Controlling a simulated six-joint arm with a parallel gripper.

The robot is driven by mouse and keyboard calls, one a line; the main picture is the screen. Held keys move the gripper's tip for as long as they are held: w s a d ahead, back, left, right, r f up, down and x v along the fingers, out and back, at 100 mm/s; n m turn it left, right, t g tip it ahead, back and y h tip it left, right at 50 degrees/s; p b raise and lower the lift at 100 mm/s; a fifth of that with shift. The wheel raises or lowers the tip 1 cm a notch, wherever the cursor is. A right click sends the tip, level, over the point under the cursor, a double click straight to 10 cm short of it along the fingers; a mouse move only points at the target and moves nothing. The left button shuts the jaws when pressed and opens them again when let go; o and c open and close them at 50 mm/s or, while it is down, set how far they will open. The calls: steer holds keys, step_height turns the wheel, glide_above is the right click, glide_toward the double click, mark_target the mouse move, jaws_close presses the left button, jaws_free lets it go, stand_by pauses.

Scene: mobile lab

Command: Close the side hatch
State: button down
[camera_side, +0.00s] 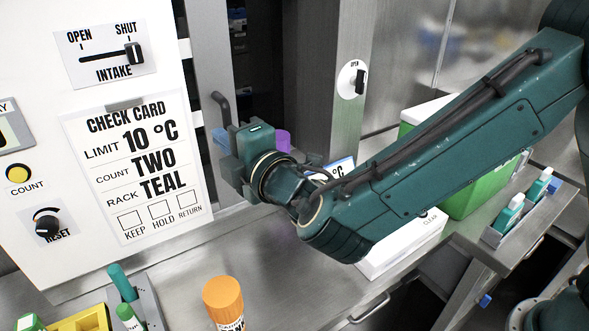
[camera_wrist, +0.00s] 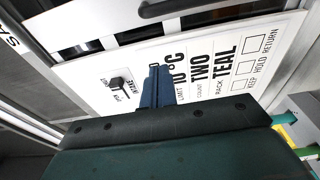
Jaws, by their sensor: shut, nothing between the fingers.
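The side hatch (camera_side: 208,62) looks like a narrow brushed-steel door beside the white panel, with a dark bar handle (camera_side: 221,104). A dark gap shows to its right, so it appears to stand open; its exact angle is unclear. In the wrist view the handle (camera_wrist: 180,8) crosses the top edge, with dark openings behind it. My gripper (camera_side: 224,142) is just below the handle, with its fingers shut and empty.
The white panel (camera_side: 50,120) holds the INTAKE slider (camera_side: 134,53) at SHUT, the check card (camera_side: 137,165) and a RESET knob (camera_side: 46,223). A steel post with an OPEN knob (camera_side: 360,81) stands right. An orange-capped bottle (camera_side: 224,300) and a green box (camera_side: 470,185) stand on the counter.

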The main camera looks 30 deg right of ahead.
mark_target(189, 113)
steer(key=shift+w, duration=0.1)
steer(key=shift+w+a, duration=0.2)
steer(key=shift+w, duration=1.45)
steer(key=shift+w+a, duration=0.2)
steer(key=shift+w, duration=1.4)
steer(key=shift+w+a, duration=0.2)
steer(key=shift+w, duration=1.45)
steer(key=shift+s+d, duration=0.25)
steer(key=shift+d, duration=0.7)
steer(key=shift+s+d, duration=0.2)
steer(key=shift+d, duration=0.75)
steer(key=shift+d, duration=0.15)
steer(key=d, duration=2.5)
steer(key=shift+d, duration=0.25)
